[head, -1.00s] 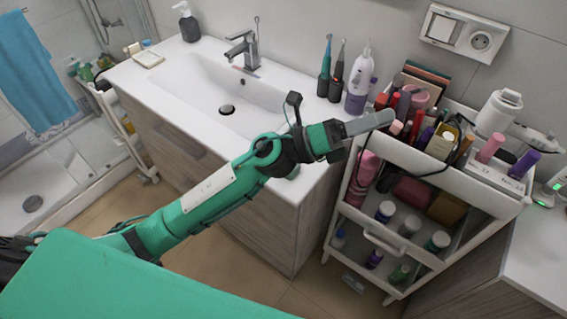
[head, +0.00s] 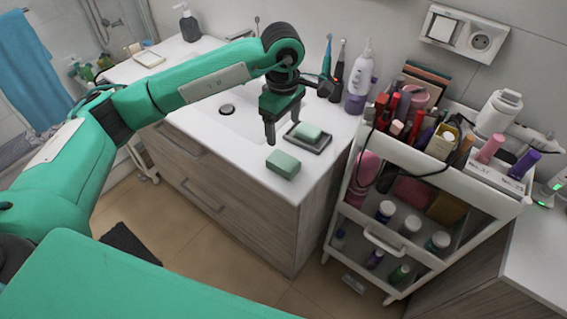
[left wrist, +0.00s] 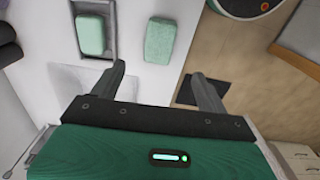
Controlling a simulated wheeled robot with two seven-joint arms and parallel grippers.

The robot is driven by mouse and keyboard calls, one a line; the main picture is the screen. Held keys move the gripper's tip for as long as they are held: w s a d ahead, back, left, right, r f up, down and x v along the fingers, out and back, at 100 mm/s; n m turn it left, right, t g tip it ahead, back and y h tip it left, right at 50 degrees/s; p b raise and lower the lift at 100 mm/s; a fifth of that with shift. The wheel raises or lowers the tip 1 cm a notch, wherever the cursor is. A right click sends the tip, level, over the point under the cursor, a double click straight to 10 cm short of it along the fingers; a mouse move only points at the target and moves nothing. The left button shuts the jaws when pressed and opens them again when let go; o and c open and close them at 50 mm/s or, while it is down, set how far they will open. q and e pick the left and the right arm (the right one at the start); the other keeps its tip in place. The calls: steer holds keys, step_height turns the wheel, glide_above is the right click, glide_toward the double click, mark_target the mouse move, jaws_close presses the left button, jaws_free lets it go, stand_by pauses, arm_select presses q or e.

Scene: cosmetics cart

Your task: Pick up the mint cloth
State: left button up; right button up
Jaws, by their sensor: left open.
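The mint cloth (head: 283,164) is a small folded block on the front edge of the white sink counter. It also shows in the left wrist view (left wrist: 160,41), beyond the fingertips. A similar mint bar (head: 308,131) lies in a grey dish (head: 322,143) just behind it; this bar also shows in the left wrist view (left wrist: 91,35). My left gripper (head: 282,124) is open and empty, fingers pointing down, above the counter and behind the cloth, close to the dish. My right gripper is not in view.
A white cart (head: 465,168) full of cosmetics stands right of the counter. Two electric toothbrushes (head: 337,72) and a lotion bottle (head: 359,80) stand at the counter's back right. The sink basin (head: 243,122) is left of the dish. A dark flat patch (head: 131,243) is on the floor.

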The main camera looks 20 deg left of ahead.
arm_select(q)
steer(key=p, duration=0.2)
glide_above(284, 160)
step_height(284, 160, down, 8)
steer(key=shift+a+f, duration=0.15)
step_height(284, 160, down, 5)
steer(key=p, duration=0.3)
steer(key=shift+r, duration=0.2)
steer(key=shift+f, duration=0.4)
steer(key=shift+c, duration=0.3)
steer(key=c, duration=1)
